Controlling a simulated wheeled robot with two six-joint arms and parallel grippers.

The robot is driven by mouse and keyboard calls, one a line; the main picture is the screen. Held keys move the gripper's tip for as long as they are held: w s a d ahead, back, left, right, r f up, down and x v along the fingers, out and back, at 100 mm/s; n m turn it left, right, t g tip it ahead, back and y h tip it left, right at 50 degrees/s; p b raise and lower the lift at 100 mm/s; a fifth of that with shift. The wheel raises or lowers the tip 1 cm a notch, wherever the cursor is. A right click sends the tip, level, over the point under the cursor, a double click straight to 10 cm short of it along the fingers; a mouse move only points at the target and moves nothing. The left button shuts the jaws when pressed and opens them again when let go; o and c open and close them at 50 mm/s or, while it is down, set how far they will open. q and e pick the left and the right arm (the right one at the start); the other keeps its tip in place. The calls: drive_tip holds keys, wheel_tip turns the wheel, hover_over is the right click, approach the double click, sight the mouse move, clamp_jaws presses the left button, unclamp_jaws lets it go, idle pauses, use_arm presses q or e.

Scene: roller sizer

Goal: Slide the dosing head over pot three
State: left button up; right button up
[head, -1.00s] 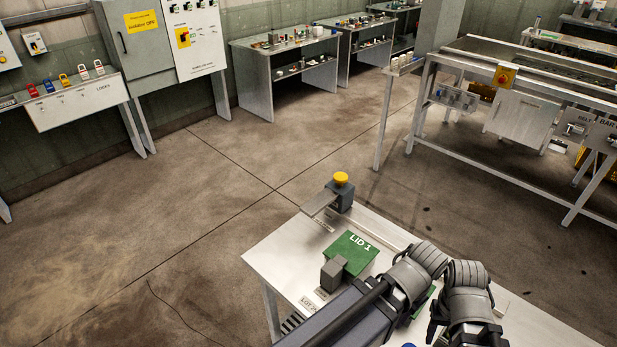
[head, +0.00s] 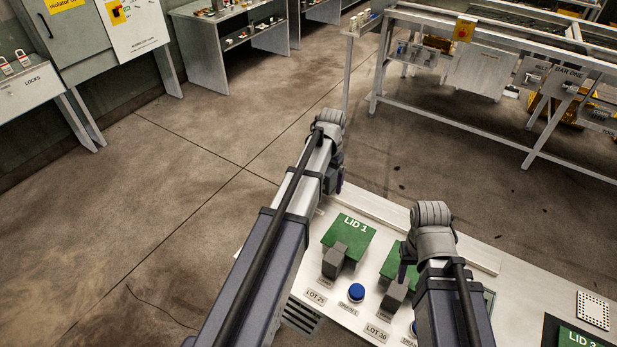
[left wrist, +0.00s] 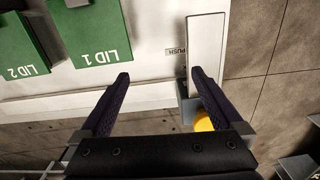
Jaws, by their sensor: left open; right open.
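In the left wrist view, a grey block (left wrist: 186,113) with a yellow knob (left wrist: 203,121) and a long pale metal plate (left wrist: 206,45) is probably the dosing head. The right-hand finger partly covers it. My left gripper (left wrist: 158,82) is open and empty, with the knob just inside that finger, apart or touching I cannot tell. In the head view my left gripper (head: 334,184) and arm hide the block. My right gripper (head: 404,268) is open over a green lid (head: 396,258) on the bench. I cannot identify pot three.
The bench (head: 480,262) has a raised back rail. On it are a green LID 1 box (head: 348,234), grey blocks (head: 333,261), a blue button (head: 356,292), a dotted white plate (head: 593,310) and another lid (head: 580,338). Open floor lies behind and left.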

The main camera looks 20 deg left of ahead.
use_arm(q)
drive_tip(key=w+a, duration=0.1)
drive_tip(key=a, duration=0.1)
drive_tip(key=w+a, duration=0.1)
drive_tip(key=a, duration=0.2)
drive_tip(key=w+a, duration=0.1)
drive_tip(key=a, duration=0.1)
drive_tip(key=shift+w+a+r, duration=0.25)
drive_tip(key=shift+a+r, duration=0.05)
drive_tip(key=shift+r, duration=0.1)
use_arm(e)
drive_tip(key=shift+r, duration=0.35)
use_arm(q)
drive_tip(key=shift+s+f, duration=0.1)
drive_tip(key=shift+f, duration=0.05)
use_arm(e)
drive_tip(key=shift+f, duration=0.15)
use_arm(q)
wheel_tip(320, 180, down, 8)
drive_tip(key=b, duration=0.7)
drive_tip(key=shift+d+r, duration=0.1)
drive_tip(key=shift+r, duration=0.1)
use_arm(e)
wheel_tip(320, 180, down, 8)
drive_tip(key=shift+r, duration=0.2)
use_arm(q)
clamp_jaws()
